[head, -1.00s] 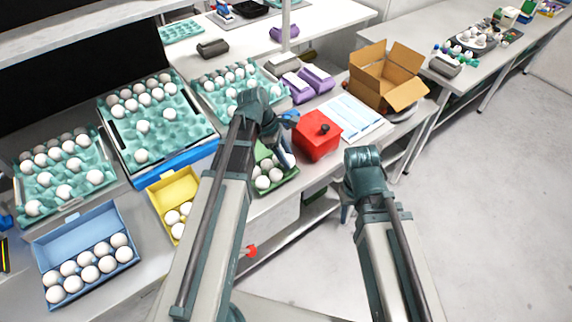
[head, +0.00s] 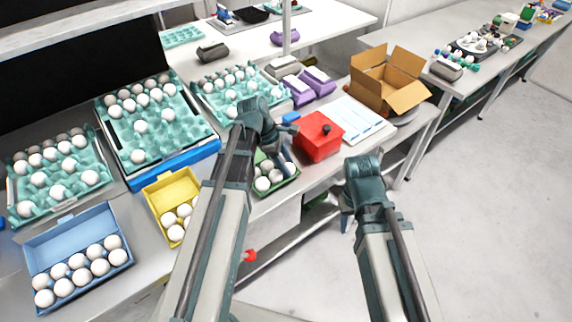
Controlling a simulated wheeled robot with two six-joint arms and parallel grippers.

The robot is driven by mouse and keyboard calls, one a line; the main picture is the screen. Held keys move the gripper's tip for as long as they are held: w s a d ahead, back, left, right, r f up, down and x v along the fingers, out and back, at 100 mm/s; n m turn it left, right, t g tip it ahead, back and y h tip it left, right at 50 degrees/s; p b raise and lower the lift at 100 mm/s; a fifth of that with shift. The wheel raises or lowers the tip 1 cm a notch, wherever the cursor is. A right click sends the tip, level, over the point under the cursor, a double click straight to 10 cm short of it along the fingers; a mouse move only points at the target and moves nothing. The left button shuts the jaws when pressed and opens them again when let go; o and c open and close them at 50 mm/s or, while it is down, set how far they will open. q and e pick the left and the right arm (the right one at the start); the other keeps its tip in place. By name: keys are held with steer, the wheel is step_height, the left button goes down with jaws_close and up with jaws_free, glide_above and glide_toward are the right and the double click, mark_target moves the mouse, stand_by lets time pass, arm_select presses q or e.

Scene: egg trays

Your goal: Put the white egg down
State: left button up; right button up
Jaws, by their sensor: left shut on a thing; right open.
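My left gripper (head: 285,158) points down over the green egg carton (head: 286,185), at its back right part. It is shut on a white egg (head: 288,168), mostly covered by the fingers and low at the carton. I cannot tell whether this egg touches the carton. Other white eggs (head: 262,183) sit in the carton's front and left part, and my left arm hides its left side. My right gripper (head: 346,222) is open and empty, hanging over the floor in front of the bench.
A red box (head: 318,142) with a black knob stands right of the carton. A yellow carton (head: 165,190), a blue carton (head: 70,237) and teal trays (head: 185,127) with eggs lie to the left. An open cardboard box (head: 385,88) stands at the back right.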

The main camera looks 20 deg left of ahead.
arm_select(q)
steer(key=o, duration=0.7)
steer(key=shift+s+f, duration=0.35)
steer(key=shift+s, duration=0.05)
steer(key=shift+w+r+p, duration=0.25)
steer(key=shift+r+p, duration=0.45)
steer(key=shift+p, duration=0.2)
steer(key=w+p+v, duration=0.1)
steer(key=p+v, duration=1)
steer(key=v, duration=0.1)
steer(key=s+d+f+m+g+y, duration=0.1)
steer(key=s+d+m+y, duration=0.5)
steer(key=s+d+m, duration=0.8)
steer(key=d+m, duration=0.1)
steer(key=m, duration=0.8)
steer(key=shift+f, duration=0.35)
step_height(320, 180, down, 2)
steer(key=shift+d+b, duration=0.1)
steer(key=shift+b, duration=1.05)
